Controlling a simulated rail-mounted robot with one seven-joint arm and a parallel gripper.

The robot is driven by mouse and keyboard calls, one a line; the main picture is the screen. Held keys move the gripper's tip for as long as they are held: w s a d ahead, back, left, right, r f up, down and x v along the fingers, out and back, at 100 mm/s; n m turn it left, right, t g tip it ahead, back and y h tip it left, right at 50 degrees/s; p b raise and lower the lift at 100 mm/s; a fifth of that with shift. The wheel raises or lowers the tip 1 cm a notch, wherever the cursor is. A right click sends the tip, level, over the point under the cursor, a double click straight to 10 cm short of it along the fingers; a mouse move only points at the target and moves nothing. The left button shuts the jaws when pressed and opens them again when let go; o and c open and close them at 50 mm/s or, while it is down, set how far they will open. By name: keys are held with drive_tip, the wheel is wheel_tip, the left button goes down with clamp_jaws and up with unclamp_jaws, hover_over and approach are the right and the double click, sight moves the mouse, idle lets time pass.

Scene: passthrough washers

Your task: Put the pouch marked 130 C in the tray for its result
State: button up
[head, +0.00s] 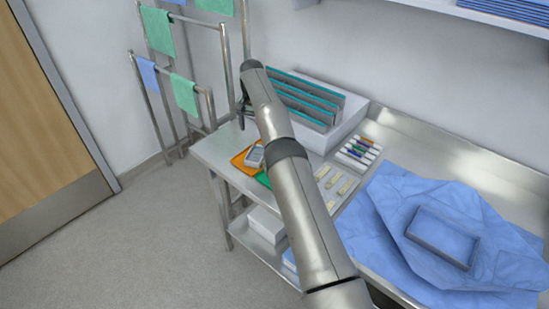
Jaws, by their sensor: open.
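My gripper (242,112) hangs at the far end of my arm, small and dark, above the back left of the steel table. Its jaws are open and I see nothing in them. An orange tray (238,160) lies near the table's left edge, and a green tray (263,179) lies beside it, partly hidden by my arm. A grey device with a screen (255,156) sits at the orange tray. Several small beige pieces (333,181) lie right of my arm. I cannot read a 130 C mark or tell which thing is the pouch.
A white box with teal-edged slats (305,100) stands at the back. A blue cloth (400,200) with a rectangular blue tray (443,237) covers the right. Rails with towels (185,95) stand at left.

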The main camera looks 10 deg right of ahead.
drive_tip(key=s+r+n, duration=0.1)
drive_tip(key=s+r, duration=0.2)
drive_tip(key=r, duration=0.3)
drive_tip(key=s+r+n, duration=0.1)
drive_tip(key=s+r, duration=0.3)
drive_tip(key=r, duration=0.3)
drive_tip(key=s+r+n, duration=0.1)
drive_tip(key=s+r, duration=0.5)
drive_tip(key=s, duration=0.6)
drive_tip(key=s+f+n, duration=0.1)
drive_tip(key=s+f, duration=0.2)
drive_tip(key=s, duration=1.3)
drive_tip(key=s+f+n+t, duration=0.1)
drive_tip(key=s+f, duration=0.3)
drive_tip(key=s, duration=1.2)
drive_tip(key=shift+s+d+n, duration=0.3)
drive_tip(key=shift+s+n, duration=0.1)
drive_tip(key=shift+n, duration=0.3)
drive_tip(key=shift+f, duration=0.1)
